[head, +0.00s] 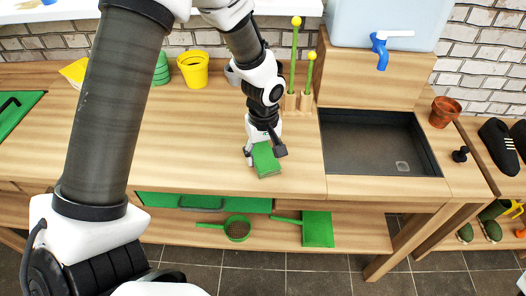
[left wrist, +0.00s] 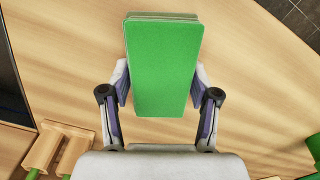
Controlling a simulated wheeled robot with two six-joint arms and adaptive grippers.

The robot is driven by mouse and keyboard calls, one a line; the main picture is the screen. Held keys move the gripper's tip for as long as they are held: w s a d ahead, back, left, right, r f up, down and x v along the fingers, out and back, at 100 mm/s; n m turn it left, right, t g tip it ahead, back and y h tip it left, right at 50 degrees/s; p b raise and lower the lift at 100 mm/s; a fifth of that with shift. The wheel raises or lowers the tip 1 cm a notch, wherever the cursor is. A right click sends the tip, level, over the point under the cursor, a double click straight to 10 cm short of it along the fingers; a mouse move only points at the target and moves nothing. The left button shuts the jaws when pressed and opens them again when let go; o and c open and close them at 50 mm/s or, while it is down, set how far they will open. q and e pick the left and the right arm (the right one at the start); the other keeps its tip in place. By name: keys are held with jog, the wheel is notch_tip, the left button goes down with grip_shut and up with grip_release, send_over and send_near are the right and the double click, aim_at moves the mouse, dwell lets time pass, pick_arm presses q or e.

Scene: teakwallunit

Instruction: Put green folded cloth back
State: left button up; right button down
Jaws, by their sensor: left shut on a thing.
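The green folded cloth (head: 266,160) is at the front part of the wooden bench top, left of the sink. In the left wrist view the cloth (left wrist: 162,68) is a flat green stack with layered edges, between the two fingers. My left gripper (head: 265,152) is shut on the cloth, with a finger at each side; the fingers also show in the left wrist view (left wrist: 160,97). I cannot tell whether the cloth touches the bench top. My right gripper is not in view.
A dark sink basin (head: 375,145) lies to the right. Wooden blocks with green rods (head: 298,101) stand behind the gripper. A yellow pot (head: 193,70) is at the back left. Below are a green drawer (head: 205,203) and a shelf with a green sieve (head: 237,228) and dustpan (head: 318,229).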

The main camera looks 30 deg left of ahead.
aim_at(263, 154)
pick_arm(q)
jog(key=shift+s+d+f, duration=0.1)
jog(key=o, duration=1.4)
jog(key=shift+o, duration=0.2)
notch_tip(263, 154, up, 12)
jog(key=shift+r, duration=0.2)
